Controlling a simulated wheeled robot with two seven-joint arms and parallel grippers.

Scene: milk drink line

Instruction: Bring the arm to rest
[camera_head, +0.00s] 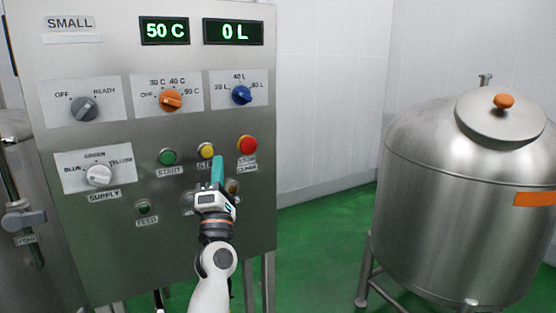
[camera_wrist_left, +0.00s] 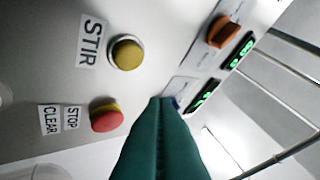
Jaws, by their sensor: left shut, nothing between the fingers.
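My left gripper (camera_head: 217,168) is in front of the control panel (camera_head: 110,235) in the head view, its green fingers pointing up. The fingers also show in the left wrist view (camera_wrist_left: 161,110), closed together with nothing between them. The fingertips are near the yellow STIR button (camera_head: 206,150) and the red STOP CLEAR button (camera_head: 247,145). In the wrist view the yellow button (camera_wrist_left: 127,53) and red button (camera_wrist_left: 107,118) lie left of the fingers, with no finger over them. Whether the fingers touch the panel I cannot tell. My right gripper is not in view.
The panel displays (camera_head: 198,31) read 50 C and 0 L. Orange (camera_head: 171,101), blue (camera_head: 241,95), grey (camera_head: 84,108) and white (camera_head: 98,176) knobs stick out from the panel. A steel tank (camera_head: 455,205) stands at the right. Green floor (camera_head: 318,235) lies open between.

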